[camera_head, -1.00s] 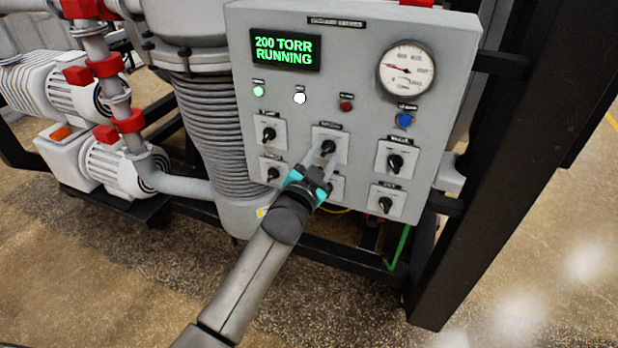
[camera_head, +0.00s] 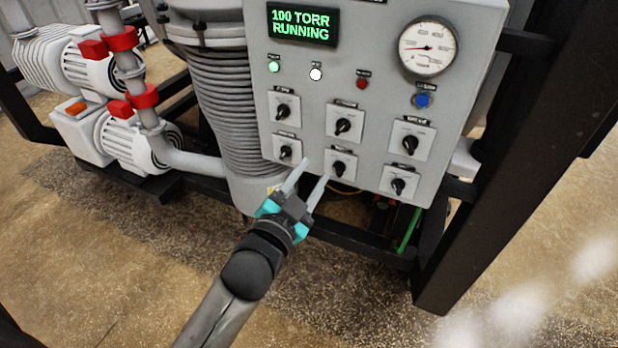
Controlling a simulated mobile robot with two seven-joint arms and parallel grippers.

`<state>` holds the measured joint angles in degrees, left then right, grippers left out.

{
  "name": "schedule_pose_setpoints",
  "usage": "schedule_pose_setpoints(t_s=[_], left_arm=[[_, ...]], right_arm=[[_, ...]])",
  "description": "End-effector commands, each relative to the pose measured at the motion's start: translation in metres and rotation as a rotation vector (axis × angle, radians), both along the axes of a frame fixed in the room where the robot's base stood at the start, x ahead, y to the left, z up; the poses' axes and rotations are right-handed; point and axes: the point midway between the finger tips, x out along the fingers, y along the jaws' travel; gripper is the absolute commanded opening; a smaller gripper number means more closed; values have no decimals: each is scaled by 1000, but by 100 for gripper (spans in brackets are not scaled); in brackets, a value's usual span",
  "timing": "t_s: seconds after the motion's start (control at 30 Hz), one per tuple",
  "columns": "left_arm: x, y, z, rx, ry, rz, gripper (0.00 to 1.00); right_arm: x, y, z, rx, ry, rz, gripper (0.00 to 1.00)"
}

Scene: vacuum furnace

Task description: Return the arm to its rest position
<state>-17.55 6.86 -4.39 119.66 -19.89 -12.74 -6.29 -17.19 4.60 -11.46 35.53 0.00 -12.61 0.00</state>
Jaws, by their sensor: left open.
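My left gripper (camera_head: 308,178) is open and empty, in front of the lower edge of the grey control panel (camera_head: 300,105). Its two fingers point up toward the panel, apart from each other. The upper middle knob (camera_head: 342,126) is in full view above the fingertips, with nothing touching it. The lower middle knob (camera_head: 339,168) is just right of the right fingertip; I cannot tell the exact gap in depth. My left arm (camera_head: 225,310) comes in from the bottom. My right gripper is not in view.
The display (camera_head: 302,23) reads 100 TORR RUNNING. A round gauge (camera_head: 427,48) and a blue button (camera_head: 422,101) are at the panel's right. A ribbed column (camera_head: 222,105) and white pumps (camera_head: 130,145) stand left. A black frame post (camera_head: 500,200) stands right. Floor in front is clear.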

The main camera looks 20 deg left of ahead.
Motion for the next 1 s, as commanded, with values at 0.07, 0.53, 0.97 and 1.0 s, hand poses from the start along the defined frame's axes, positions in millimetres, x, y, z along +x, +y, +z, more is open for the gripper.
schedule_pose_setpoints(t_s=[0.07, 0.53, 0.97, 1.0], left_arm=[[-3, 0, 0, 0, -1, 0, 44], [-5, 0, 1, 0, -1, 0, 44], [-19, -3, -184, -73, 322, 5, 44], [-27, -4, -215, -86, 378, 7, 44]], right_arm=[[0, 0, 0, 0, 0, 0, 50], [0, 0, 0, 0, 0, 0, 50], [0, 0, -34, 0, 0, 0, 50], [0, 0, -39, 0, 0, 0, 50]])
